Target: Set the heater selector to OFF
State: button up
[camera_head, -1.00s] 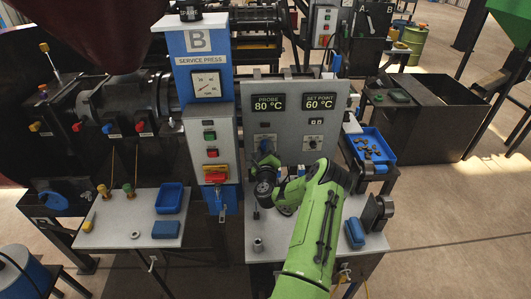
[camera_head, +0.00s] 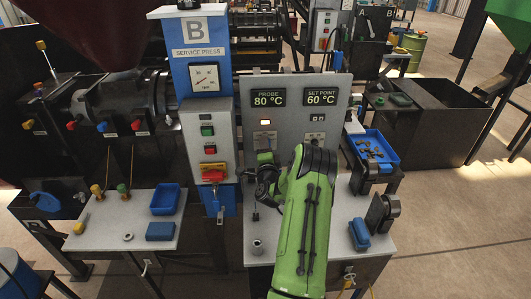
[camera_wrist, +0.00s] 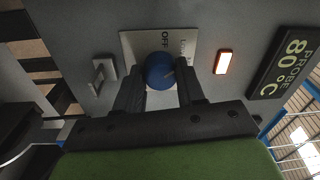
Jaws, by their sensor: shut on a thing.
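The heater selector's blue knob (camera_wrist: 158,70) sits on a pale label plate (camera_wrist: 132,42) in the wrist view. The plate reads OFF, with a second, partly covered label beside it. A short mark shows on the knob's face, but I cannot tell clearly which label it points at. My gripper (camera_wrist: 159,84) has one finger on each side of the knob and is shut on it. In the head view my green arm reaches to the grey control panel (camera_head: 335,95) and hides the knob and the fingertips.
An orange lamp (camera_wrist: 223,62) glows beside the plate; it also shows in the head view (camera_head: 265,123). A small switch (camera_wrist: 102,73) is on the plate's other side. The probe display (camera_head: 268,98) reads 80 °C, the set point display (camera_head: 321,96) 60 °C. A blue tray (camera_head: 372,149) stands right.

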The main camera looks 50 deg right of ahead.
jog(key=n+b, duration=0.9)
jog(key=shift+f+t+y, duration=0.2)
jog(key=shift+t+y, duration=0.1)
jog(key=shift+n+b, duration=0.3)
jog(key=shift+b, duration=0.1)
jog(key=o, duration=1)
jog(key=shift+r, duration=0.1)
jog(key=shift+o, duration=0.2)
jog(key=shift+s, duration=0.1)
jog(key=b+v, duration=0.8)
jog(key=v, duration=0.7)
jog(key=shift+s+a, duration=0.2)
jog(key=shift+a, duration=0.05)
